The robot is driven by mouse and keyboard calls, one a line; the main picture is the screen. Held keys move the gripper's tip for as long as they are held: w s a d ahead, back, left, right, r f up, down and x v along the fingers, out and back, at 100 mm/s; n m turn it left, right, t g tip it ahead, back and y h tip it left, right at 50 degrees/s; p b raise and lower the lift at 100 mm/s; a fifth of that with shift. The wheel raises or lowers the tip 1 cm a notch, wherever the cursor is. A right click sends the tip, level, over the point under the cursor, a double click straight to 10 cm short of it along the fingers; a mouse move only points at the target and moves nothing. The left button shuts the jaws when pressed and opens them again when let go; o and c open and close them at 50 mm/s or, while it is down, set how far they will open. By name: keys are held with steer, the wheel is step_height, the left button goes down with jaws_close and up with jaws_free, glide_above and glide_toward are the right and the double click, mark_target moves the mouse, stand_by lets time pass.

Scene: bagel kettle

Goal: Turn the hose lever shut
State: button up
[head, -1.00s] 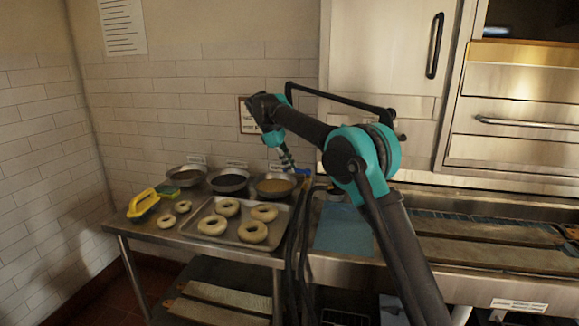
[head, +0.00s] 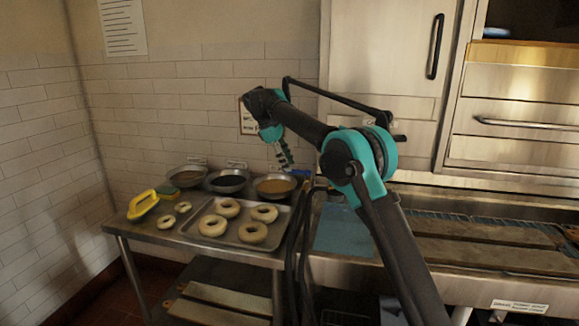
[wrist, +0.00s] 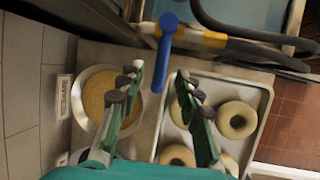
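The blue hose lever (wrist: 164,50) shows near the top middle of the wrist view. Its round head is at the top and its handle reaches down between my fingertips in the picture. It joins a yellow fitting (wrist: 214,40) on a dark hose (wrist: 262,54). My gripper (wrist: 160,72) is open, with a green finger on each side of the handle's end and visible gaps to it. I cannot tell how far the fingertips are from the lever in depth. In the head view my gripper (head: 286,166) hangs above the back right of the side table, beside a small blue part (head: 301,173).
A tray (head: 268,238) of bagels sits on the metal side table (head: 190,243). Bowls, one with tan contents (head: 275,187), stand behind it. A yellow-handled tool (head: 142,205) lies at left. Dark hoses (head: 303,235) hang at the table's right edge, beside the sink unit.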

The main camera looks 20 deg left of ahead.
steer(key=shift+v, duration=2.75)
